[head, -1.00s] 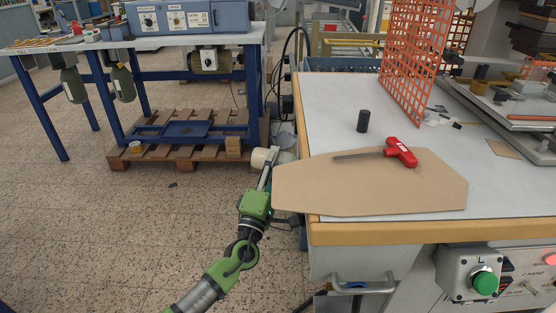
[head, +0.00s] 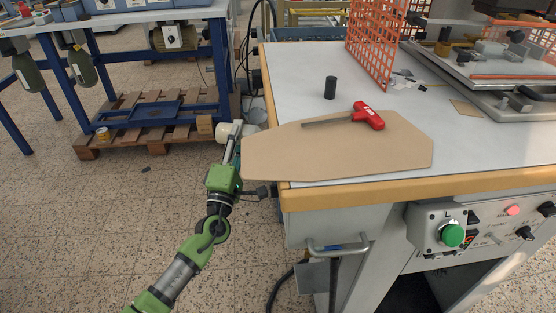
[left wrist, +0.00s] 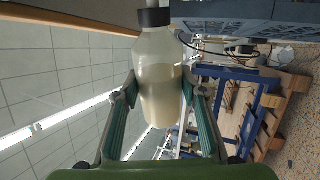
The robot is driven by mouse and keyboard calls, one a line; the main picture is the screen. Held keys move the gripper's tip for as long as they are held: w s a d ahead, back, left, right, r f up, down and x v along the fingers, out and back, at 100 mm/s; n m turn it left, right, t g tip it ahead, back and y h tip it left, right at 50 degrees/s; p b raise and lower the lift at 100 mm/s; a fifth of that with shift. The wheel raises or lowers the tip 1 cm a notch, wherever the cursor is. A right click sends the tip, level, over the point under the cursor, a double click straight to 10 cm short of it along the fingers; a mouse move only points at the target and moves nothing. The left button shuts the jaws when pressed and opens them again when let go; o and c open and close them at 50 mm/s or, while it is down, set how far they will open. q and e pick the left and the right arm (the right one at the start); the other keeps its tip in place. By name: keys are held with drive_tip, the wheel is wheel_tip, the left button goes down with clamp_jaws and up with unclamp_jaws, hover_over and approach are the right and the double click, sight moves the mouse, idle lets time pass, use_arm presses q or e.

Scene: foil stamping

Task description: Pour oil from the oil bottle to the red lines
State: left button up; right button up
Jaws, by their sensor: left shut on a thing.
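My left gripper (head: 232,142) is shut on the oil bottle (head: 224,131), beyond the left edge of the worktable. In the left wrist view the bottle (left wrist: 158,82) is translucent, with pale oil inside and a black cap at its neck. It sits between the two fingers (left wrist: 158,98). In the head view the bottle is small and partly hidden by the gripper. I cannot make out any red lines. My right gripper is not in view.
A blue-framed bench stands over a wooden pallet (head: 150,137) at left. Floor between is clear.

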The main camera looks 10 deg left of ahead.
sight(221, 139)
use_arm(q)
drive_tip(key=shift+n+y, duration=0.4)
drive_tip(key=shift+n, duration=0.2)
drive_tip(key=a, duration=0.2)
drive_tip(key=a+f, duration=0.1)
drive_tip(key=a, duration=0.1)
drive_tip(key=shift+a+f+b, duration=0.15)
drive_tip(key=shift+a+b, duration=0.2)
drive_tip(key=shift+b, duration=0.05)
drive_tip(key=shift+a+f, duration=0.1)
drive_tip(key=shift+a, duration=0.25)
drive_tip(key=a+f+n+y+b, duration=0.3)
drive_tip(key=a+f+n+b, duration=0.3)
drive_tip(key=a+f+b, duration=0.1)
drive_tip(key=shift+a+n+g, duration=0.4)
drive_tip(key=shift+a, duration=0.1)
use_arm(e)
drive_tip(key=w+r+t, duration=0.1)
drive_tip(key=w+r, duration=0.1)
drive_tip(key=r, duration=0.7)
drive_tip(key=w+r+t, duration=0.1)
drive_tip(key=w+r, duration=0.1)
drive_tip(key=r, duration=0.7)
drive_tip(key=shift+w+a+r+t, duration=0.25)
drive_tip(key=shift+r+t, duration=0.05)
use_arm(q)
drive_tip(key=shift+w, duration=0.1)
